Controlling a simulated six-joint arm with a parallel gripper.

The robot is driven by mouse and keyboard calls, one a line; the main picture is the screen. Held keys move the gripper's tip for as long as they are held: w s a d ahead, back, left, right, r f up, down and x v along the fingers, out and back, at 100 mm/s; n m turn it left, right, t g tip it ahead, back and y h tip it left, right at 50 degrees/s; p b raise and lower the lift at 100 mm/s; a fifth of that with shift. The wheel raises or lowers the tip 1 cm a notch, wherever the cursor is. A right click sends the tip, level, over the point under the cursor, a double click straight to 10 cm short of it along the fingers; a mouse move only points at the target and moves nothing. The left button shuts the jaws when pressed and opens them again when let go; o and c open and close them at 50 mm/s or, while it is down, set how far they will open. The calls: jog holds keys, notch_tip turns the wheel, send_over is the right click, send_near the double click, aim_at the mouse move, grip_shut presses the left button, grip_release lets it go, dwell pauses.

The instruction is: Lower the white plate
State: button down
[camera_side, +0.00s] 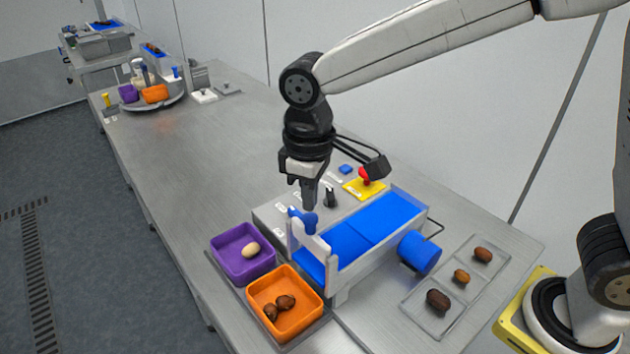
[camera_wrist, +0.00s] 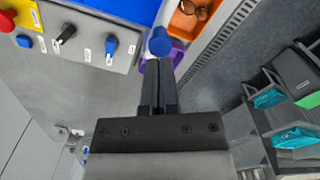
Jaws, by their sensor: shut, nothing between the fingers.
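The white plate (camera_side: 311,241) stands upright across the near left end of the blue conveyor belt (camera_side: 352,238). A round blue knob (camera_side: 311,220) tops it. My gripper (camera_side: 309,205) points down, shut and empty, with its tips just above or at the knob; I cannot tell whether they touch. In the wrist view the shut fingertips (camera_wrist: 161,66) lie right by the blue knob (camera_wrist: 159,42), and the plate itself is not clearly seen there.
A purple bin (camera_side: 226,262) holds a pale date and an orange bin (camera_side: 300,327) holds dark dates. A control panel (camera_side: 268,216) with a blue switch, black knob and red button (camera_side: 365,175) lies behind. A clear tray (camera_side: 412,304) with three dates sits right.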

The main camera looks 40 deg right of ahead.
aim_at(310, 218)
jog(key=shift+f, duration=0.45)
jog(key=shift+f, duration=0.4)
jog(key=shift+f, duration=2.3)
jog(key=shift+r, duration=3.55)
